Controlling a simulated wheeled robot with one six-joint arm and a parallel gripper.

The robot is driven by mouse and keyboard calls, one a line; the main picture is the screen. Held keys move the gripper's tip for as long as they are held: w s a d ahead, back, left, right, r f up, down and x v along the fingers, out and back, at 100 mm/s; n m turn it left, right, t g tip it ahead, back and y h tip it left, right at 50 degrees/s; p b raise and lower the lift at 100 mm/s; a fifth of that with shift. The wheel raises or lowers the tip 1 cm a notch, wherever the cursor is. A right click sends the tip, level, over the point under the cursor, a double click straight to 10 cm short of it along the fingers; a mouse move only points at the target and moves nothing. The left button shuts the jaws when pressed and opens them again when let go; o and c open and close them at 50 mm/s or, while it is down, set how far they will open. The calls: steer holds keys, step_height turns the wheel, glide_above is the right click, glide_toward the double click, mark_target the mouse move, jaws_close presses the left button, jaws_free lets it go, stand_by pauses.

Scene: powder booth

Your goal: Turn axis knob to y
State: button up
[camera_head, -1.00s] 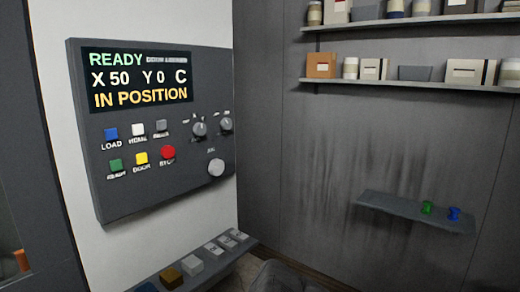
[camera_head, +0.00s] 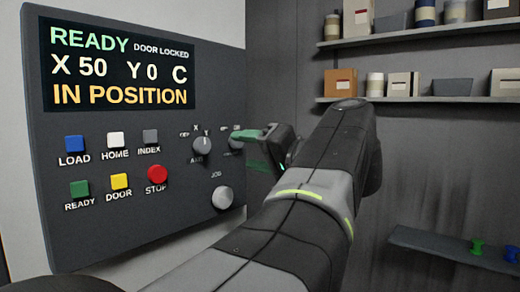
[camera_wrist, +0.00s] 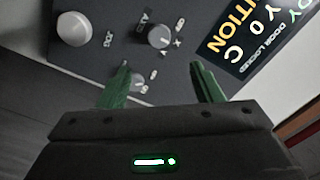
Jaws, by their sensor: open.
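The axis knob (camera_head: 203,147) is a round grey knob on the dark control panel (camera_head: 110,230), with AXIS printed below it and small X and Y marks above. Its pointer is too small to read surely. It also shows in the wrist view (camera_wrist: 160,36), beyond my fingertips. My gripper (camera_head: 254,148) has green fingers, open and empty, at the panel's right edge, right of the axis knob and apart from it. In the wrist view, my gripper (camera_wrist: 160,68) spreads around the view of a second knob (camera_wrist: 139,82); contact cannot be told.
The display (camera_head: 120,67) reads READY, DOOR LOCKED, X 50, Y 0, C, IN POSITION. A JOG knob (camera_head: 222,197) sits below the axis knob. Coloured buttons, including the red STOP button (camera_head: 157,174), lie to the left. Loaded shelves (camera_head: 430,100) hang at the right.

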mark_target(205, 147)
steer(key=p+x, duration=0.3)
steer(key=x, duration=1)
steer(key=c, duration=1)
steer(key=shift+m, duration=0.4)
steer(key=m+p, duration=0.1)
steer(key=m, duration=0.3)
steer(key=shift+m, duration=0.3)
steer(key=shift+f+m+p, duration=0.1)
steer(key=shift+m+p, duration=0.85)
steer(key=shift+m, duration=1.35)
